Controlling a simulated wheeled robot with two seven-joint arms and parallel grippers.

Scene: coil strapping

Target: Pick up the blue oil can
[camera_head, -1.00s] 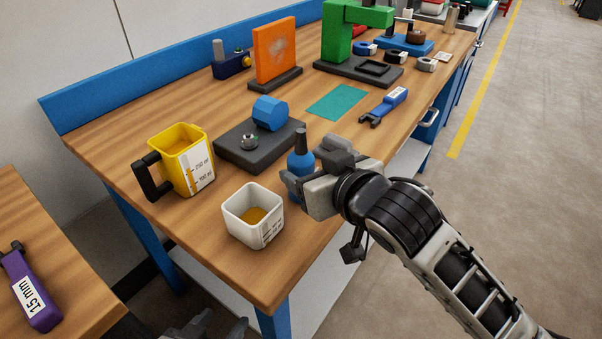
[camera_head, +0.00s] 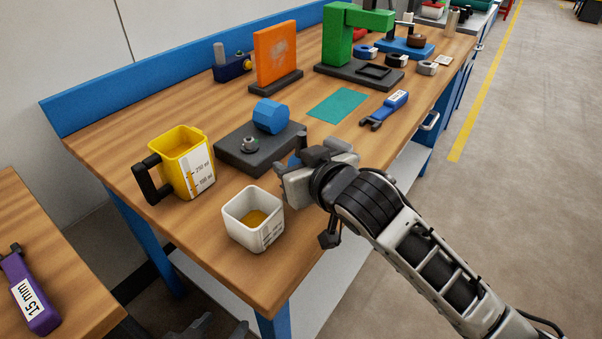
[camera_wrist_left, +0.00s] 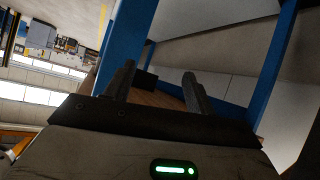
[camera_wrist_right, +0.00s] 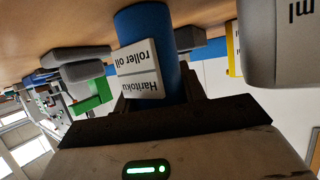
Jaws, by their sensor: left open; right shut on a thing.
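The blue oil can (camera_head: 294,161) stands near the front edge of the workbench, mostly hidden behind my right gripper in the head view. In the right wrist view the can (camera_wrist_right: 146,22) shows its blue body and a white label reading "Haritoku roller oil". My right gripper (camera_wrist_right: 160,92) is shut on the can; in the head view the gripper (camera_head: 292,172) reaches it from the right. I cannot tell whether the can touches the bench. My left gripper (camera_wrist_left: 157,88) is open and empty, low in front of the bench; its tips show at the bottom of the head view (camera_head: 208,325).
A white cup (camera_head: 238,207) with amber contents stands close left of the can. A yellow jug (camera_head: 180,151) is further left. A dark block (camera_head: 238,155) with a blue piece lies behind. A teal mat (camera_head: 338,105) and blue wrench (camera_head: 390,104) lie beyond.

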